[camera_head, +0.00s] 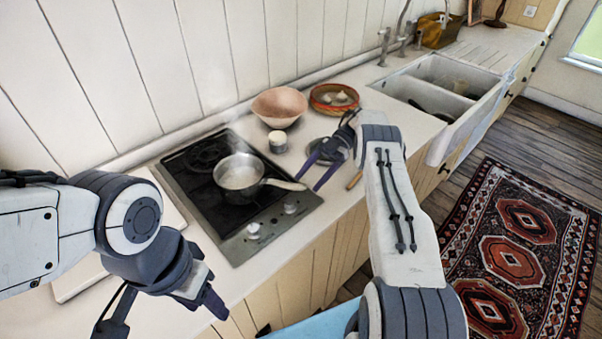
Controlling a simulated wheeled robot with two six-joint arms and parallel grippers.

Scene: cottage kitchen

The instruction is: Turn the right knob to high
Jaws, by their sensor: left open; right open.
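The cooktop (181,184) is set in the counter, with two silver knobs on its front right part. The right knob (290,207) is clear to view; its setting is too small to read. The left knob (253,231) sits a little to its left. My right gripper (308,184) is open, its purple fingertips by the end of the pot handle, above and right of the right knob. It appears to hold nothing. My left gripper (162,322) is open and empty, low in front of the counter, away from both knobs.
A steaming steel pot (238,173) stands on the cooktop, its handle pointing right. A small jar (277,141), a pink bowl (279,104) and a red-rimmed basket (334,98) stand behind. A sink (441,82) lies farther right.

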